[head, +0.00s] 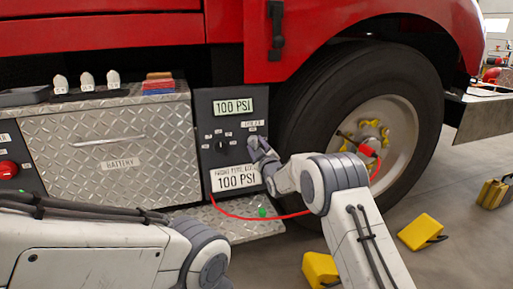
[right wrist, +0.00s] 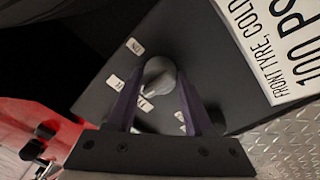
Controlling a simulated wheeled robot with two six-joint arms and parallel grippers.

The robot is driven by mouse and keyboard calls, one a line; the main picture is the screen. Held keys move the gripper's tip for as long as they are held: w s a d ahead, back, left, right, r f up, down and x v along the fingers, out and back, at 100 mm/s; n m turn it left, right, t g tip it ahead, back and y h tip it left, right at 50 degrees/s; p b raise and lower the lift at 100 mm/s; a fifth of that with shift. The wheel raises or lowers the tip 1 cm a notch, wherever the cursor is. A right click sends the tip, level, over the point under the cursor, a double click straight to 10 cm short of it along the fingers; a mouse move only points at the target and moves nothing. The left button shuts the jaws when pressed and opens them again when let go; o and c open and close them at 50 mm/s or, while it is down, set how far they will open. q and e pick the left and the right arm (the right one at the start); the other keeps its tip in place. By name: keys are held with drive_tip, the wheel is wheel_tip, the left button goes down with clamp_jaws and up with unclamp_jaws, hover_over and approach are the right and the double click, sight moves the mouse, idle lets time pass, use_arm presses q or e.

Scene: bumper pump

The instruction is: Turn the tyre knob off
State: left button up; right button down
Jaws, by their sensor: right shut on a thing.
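The black pump panel (head: 205,110) stands between the battery box and the front wheel. My right gripper (head: 257,146) is at the panel's right side and hides most of the tyre knob from the head view. In the right wrist view the grey, rounded tyre knob (right wrist: 160,72) sits between the two fingers of my right gripper (right wrist: 159,88), which is shut on it. Small white labels surround the knob; one seems to read ON. My left arm crosses the lower left of the head view, and its gripper is out of view.
Another dial (head: 221,142) sits left of my right gripper. A red hose (head: 250,217) runs from the panel to the wheel (head: 375,130). Yellow chocks (head: 422,231) lie on the floor. A diamond-plate battery box (head: 110,130) stands at left.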

drive_tip(key=shift+n, duration=0.6)
drive_tip(key=shift+c, duration=1.4)
unclamp_jaws()
drive_tip(key=shift+s+d, duration=0.2)
drive_tip(key=shift+s, duration=0.25)
drive_tip(key=p+v, duration=0.2)
drive_tip(key=v, duration=0.7)
drive_tip(key=shift+s, duration=0.25)
drive_tip(key=shift+f, duration=0.1)
